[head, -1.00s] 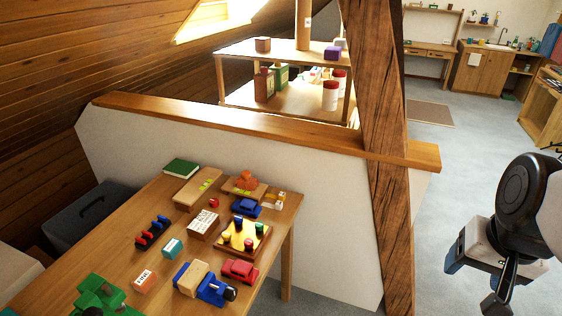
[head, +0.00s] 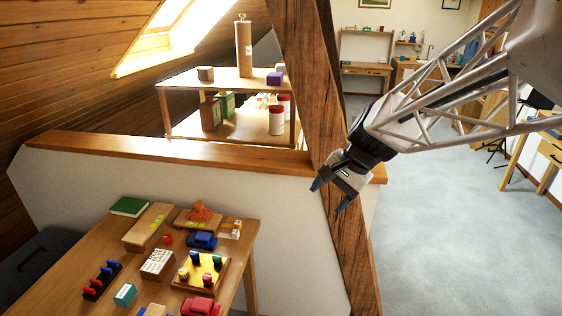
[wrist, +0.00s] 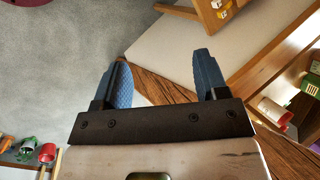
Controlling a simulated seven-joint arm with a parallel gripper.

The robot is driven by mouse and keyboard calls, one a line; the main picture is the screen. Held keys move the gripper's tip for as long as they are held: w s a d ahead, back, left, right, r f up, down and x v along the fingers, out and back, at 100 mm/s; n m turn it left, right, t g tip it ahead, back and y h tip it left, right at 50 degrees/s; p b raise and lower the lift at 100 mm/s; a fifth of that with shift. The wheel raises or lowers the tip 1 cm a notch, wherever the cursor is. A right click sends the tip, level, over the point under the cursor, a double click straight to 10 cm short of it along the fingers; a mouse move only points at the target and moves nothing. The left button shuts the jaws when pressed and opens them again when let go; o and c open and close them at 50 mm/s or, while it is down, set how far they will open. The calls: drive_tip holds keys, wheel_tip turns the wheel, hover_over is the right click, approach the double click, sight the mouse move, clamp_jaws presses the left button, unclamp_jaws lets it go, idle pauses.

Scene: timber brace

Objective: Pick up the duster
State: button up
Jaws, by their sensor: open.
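I cannot make out a duster for certain in either view. A tall brown cylinder with a knob on top (head: 243,48) stands on the shelf unit behind the half wall; I cannot tell what it is. My gripper (head: 330,196) is open and empty, in front of the slanting timber brace in the head view. In the wrist view its two blue fingers (wrist: 160,62) are spread apart, with part of the brace (wrist: 158,88) showing beyond and between them.
The timber brace (head: 312,110) rises past the wood-capped half wall (head: 170,150). The shelf unit (head: 175,78) behind it holds boxes and red-capped jars. A table (head: 75,262) with toys and a green book (head: 129,206) stands at lower left. Grey floor (head: 430,240) is open at right.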

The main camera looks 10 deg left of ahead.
drive_tip(key=w+a+f+m+g+y, duration=0.15)
drive_tip(key=w+a+f, duration=0.25)
drive_tip(key=w+a, duration=0.6)
drive_tip(key=m+g+y, duration=0.2)
drive_tip(key=m+y, duration=0.4)
drive_tip(key=m, duration=0.2)
approach(199, 204)
drive_tip(key=x, duration=0.6)
drive_tip(key=shift+s+d, duration=0.1)
drive_tip(key=shift+s, duration=0.25)
drive_tip(key=shift+a+f+m, duration=0.25)
drive_tip(key=shift+w+a, duration=0.15)
drive_tip(key=shift+a, duration=0.15)
drive_tip(key=shift+a+f, duration=0.1)
drive_tip(key=shift+a, duration=0.05)
drive_tip(key=shift+x, duration=2.35)
drive_tip(key=shift+c, duration=0.3)
drive_tip(key=c, duration=1)
